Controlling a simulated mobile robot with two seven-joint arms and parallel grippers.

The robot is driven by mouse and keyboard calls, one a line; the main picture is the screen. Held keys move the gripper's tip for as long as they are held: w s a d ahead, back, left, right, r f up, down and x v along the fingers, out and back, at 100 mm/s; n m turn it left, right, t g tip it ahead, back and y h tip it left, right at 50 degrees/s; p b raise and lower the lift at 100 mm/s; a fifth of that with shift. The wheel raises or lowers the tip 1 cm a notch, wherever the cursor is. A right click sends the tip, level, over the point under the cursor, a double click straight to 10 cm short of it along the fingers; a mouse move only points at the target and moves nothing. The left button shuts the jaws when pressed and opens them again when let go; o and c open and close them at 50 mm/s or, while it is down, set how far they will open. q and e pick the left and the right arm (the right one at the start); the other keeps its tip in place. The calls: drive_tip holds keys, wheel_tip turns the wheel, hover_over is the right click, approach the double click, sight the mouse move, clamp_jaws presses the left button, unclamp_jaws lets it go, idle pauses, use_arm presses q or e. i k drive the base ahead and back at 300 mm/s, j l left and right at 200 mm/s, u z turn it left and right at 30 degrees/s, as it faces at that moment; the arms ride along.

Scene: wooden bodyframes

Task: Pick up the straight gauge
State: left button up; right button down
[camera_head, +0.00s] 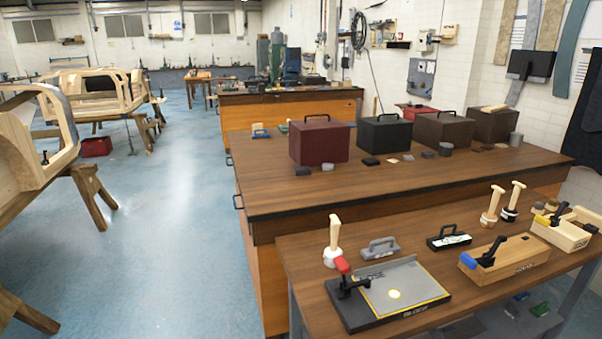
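Two low handled tools lie on the near wooden table (300,262). One is a grey block with a loop handle (380,249). The other is a black block with a handle and a pale strip along its front (449,240). I cannot tell for certain which of them is the straight gauge. Both rest on the tabletop, apart from each other, with nothing holding them. Neither of my grippers shows in the head view.
A grey-plated fixture with a red-tipped clamp (395,293) lies in front. Wooden clamp fixtures (505,260) (567,229) stand to the right. Wooden-handled tools (333,243) (491,207) stand upright nearby. Handled boxes (319,140) sit on the workbench behind. The blue floor at left is open.

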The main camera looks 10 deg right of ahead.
sight(453, 239)
drive_tip(key=z, duration=1.4)
